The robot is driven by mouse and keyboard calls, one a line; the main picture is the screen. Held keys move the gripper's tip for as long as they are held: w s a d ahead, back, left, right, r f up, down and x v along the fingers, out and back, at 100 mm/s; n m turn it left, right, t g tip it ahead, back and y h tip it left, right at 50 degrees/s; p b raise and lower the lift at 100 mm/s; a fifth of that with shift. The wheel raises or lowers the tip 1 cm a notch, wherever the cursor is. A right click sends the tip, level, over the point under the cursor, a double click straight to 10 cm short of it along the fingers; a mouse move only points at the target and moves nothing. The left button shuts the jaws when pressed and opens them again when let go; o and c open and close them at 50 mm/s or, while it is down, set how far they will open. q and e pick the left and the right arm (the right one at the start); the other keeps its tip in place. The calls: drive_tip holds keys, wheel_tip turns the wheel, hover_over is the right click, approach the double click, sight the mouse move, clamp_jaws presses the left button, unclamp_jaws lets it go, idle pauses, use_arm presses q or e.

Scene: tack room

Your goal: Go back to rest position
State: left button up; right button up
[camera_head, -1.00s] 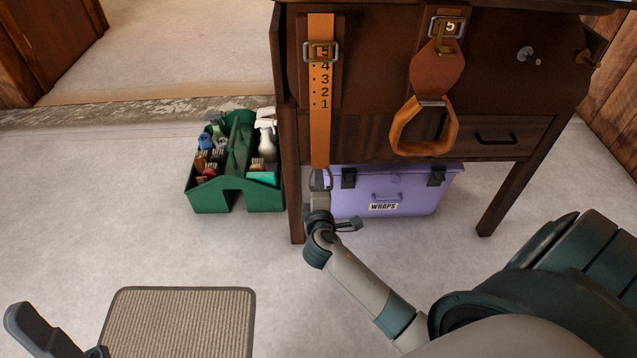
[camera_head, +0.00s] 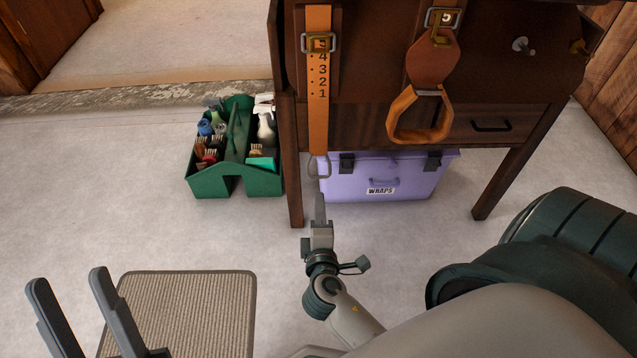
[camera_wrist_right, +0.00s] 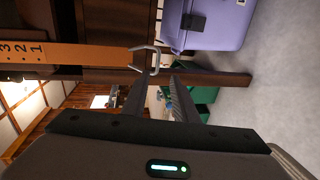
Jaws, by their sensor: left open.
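My left gripper (camera_head: 68,278) is open and empty at the lower left of the head view, beside a woven mat. My right gripper (camera_head: 320,200) is seen edge-on in the head view, just below the metal loop (camera_head: 319,167) at the end of the orange numbered strap (camera_head: 318,110). In the right wrist view its two fingers (camera_wrist_right: 157,92) stand apart with nothing held between them. The loop (camera_wrist_right: 146,60) and strap (camera_wrist_right: 70,54) appear beyond the fingertips there. The strap hangs from a buckle on the dark wooden stand.
The wooden stand (camera_head: 290,150) also bears a brown strap with an orange stirrup (camera_head: 420,132). A purple WRAPS box (camera_head: 400,186) sits beneath it. A green caddy (camera_head: 210,184) of brushes and bottles stands left. The woven mat (camera_head: 190,310) lies in front; pale floor is open between.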

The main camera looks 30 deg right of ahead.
drive_tip(key=shift+v, duration=0.8)
